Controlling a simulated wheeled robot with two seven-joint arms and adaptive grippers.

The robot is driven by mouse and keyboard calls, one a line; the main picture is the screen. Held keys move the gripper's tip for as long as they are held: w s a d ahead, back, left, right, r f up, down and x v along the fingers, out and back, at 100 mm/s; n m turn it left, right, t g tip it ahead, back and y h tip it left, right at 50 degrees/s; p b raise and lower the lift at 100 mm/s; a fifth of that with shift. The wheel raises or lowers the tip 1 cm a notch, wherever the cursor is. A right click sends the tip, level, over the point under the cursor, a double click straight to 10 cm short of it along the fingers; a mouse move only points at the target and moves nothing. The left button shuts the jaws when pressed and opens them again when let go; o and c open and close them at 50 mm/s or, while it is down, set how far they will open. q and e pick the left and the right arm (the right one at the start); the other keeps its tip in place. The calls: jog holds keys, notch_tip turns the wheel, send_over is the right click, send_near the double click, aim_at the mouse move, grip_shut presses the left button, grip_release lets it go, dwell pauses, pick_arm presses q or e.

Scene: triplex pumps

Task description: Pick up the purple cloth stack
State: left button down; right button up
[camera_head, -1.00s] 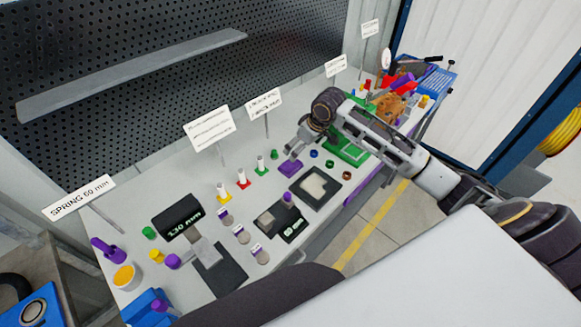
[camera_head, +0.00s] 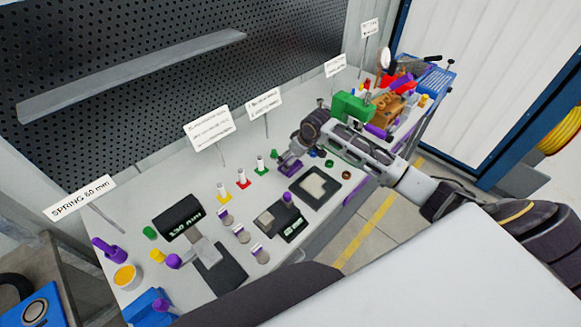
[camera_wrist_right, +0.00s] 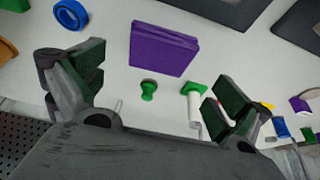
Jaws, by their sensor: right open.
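The purple cloth stack (camera_wrist_right: 163,48) lies flat on the white table, at the top middle of the right wrist view. In the head view the purple cloth stack (camera_head: 290,168) shows in part beside my right gripper (camera_head: 287,160), whose fingers partly cover it. In the right wrist view my right gripper (camera_wrist_right: 158,97) is open, with its two fingers apart and nothing between them. The stack is beyond the fingertips, roughly centred between them. I cannot tell the gripper's height above it. My left gripper does not show.
A green peg (camera_wrist_right: 148,90) and a white post on a green base (camera_wrist_right: 194,105) stand near the stack. A blue ring (camera_wrist_right: 70,14) lies to its left. A dark tray (camera_head: 315,187) and a scale with a 130 mm display (camera_head: 180,217) share the crowded table.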

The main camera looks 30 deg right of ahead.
aim_at(293, 166)
jog(key=shift+f, duration=0.15)
jog(key=shift+p+x, duration=0.45)
jog(key=shift+x, duration=2)
jog(key=shift+s+f, duration=0.1)
jog(key=shift+s, duration=0.1)
jog(key=c, duration=0.9)
